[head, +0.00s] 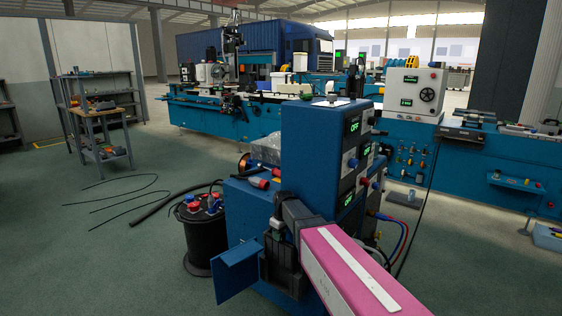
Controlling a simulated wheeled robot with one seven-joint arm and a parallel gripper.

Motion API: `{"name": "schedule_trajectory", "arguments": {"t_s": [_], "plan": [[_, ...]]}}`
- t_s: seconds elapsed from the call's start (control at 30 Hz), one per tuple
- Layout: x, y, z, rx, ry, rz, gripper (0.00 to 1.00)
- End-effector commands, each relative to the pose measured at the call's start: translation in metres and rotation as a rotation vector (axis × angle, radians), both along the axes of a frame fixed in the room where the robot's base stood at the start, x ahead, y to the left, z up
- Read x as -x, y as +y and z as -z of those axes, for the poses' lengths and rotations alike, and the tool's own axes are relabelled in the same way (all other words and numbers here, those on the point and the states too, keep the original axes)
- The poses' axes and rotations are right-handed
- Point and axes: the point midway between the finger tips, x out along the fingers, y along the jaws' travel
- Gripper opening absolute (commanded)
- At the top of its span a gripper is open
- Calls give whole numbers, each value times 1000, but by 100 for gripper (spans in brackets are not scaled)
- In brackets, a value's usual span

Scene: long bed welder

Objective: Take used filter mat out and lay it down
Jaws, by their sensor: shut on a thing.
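My gripper (272,262) is in the lower middle of the head view, low at the left side of a blue cabinet (312,150) with several green "OFF" displays. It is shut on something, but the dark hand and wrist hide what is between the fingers. A flat blue panel (237,270) stands out just left of the gripper. I cannot tell whether it touches the gripper. I cannot make out the used filter mat as a separate thing. My pink arm link covers the lower right of the cabinet.
A black drum (198,240) with red and blue caps stands on the floor left of the cabinet. Black cables (120,205) lie on the green floor. A small bench (103,137) stands at the left, and the long blue welder bed (215,113) behind. Open floor lies at left.

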Motion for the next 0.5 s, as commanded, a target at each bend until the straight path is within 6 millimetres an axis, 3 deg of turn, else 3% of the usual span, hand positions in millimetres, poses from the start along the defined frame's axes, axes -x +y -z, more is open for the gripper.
{"name": "schedule_trajectory", "arguments": {"t_s": [0.5], "plan": [[0, 0, -7, 0, 0, 0, 0]]}}
